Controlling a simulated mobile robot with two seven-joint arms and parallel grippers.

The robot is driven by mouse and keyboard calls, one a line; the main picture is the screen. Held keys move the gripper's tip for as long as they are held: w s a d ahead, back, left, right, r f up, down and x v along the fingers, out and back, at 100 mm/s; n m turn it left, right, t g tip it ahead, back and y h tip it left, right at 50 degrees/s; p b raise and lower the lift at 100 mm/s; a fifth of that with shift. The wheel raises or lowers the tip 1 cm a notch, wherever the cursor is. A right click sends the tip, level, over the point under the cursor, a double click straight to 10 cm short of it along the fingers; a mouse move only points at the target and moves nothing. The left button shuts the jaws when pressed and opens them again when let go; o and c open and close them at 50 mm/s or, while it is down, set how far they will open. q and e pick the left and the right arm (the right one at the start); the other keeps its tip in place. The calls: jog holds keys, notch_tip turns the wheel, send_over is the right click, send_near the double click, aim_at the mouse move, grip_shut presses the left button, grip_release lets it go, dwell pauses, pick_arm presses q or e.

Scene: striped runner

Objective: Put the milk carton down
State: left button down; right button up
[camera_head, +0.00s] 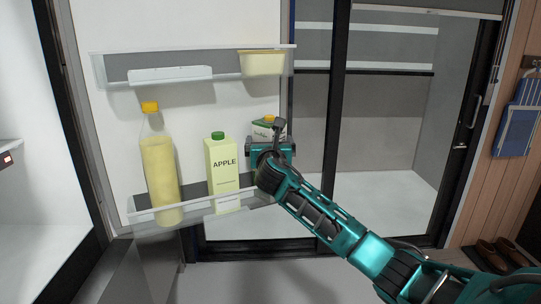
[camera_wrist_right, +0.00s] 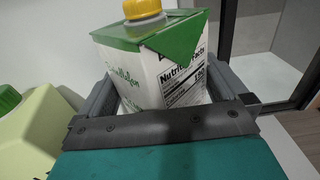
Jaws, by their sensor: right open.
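The milk carton (camera_wrist_right: 150,68) is white with a green top and a yellow cap. In the head view its top (camera_head: 263,131) shows behind my right gripper (camera_head: 270,146), at the right end of the lower door shelf (camera_head: 160,212). The gripper's jaws are open, with one finger on each side of the carton in the wrist view. The carton stands roughly upright; its lower part is hidden by the gripper, so I cannot see its base on the shelf. My left gripper is not in view.
A green apple carton (camera_head: 222,178) stands on the lower shelf just left of the milk carton. A tall yellow bottle (camera_head: 160,168) stands further left. The upper shelf (camera_head: 200,92) holds a white tray and a yellow tub (camera_head: 262,64).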

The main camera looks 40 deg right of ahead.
jog(key=v, duration=1.2)
jog(key=s+a+f+m+g+y, duration=0.1)
jog(key=s+a+f+m+y, duration=0.25)
jog(key=f, duration=0.45)
jog(key=s+a+f+m+g+y, duration=0.15)
jog(key=a+f+m, duration=0.25)
jog(key=f, duration=0.4)
jog(key=s+a+f+m+y, duration=0.4)
jog(key=f, duration=0.4)
jog(key=s+a+f+m+g+y, duration=0.1)
jog(key=s+a+f+m, duration=0.2)
jog(key=s+f+m, duration=0.2)
jog(key=s+a+f+m+g+y, duration=0.1)
jog(key=s+a+f+m, duration=0.3)
jog(key=s+m, duration=0.6)
jog(key=shift+s+f+y+p, duration=0.25)
jog(key=shift+f+y+p, duration=0.1)
jog(key=shift+f, duration=0.4)
jog(key=shift+m, duration=0.25)
jog(key=shift+c, duration=0.3)
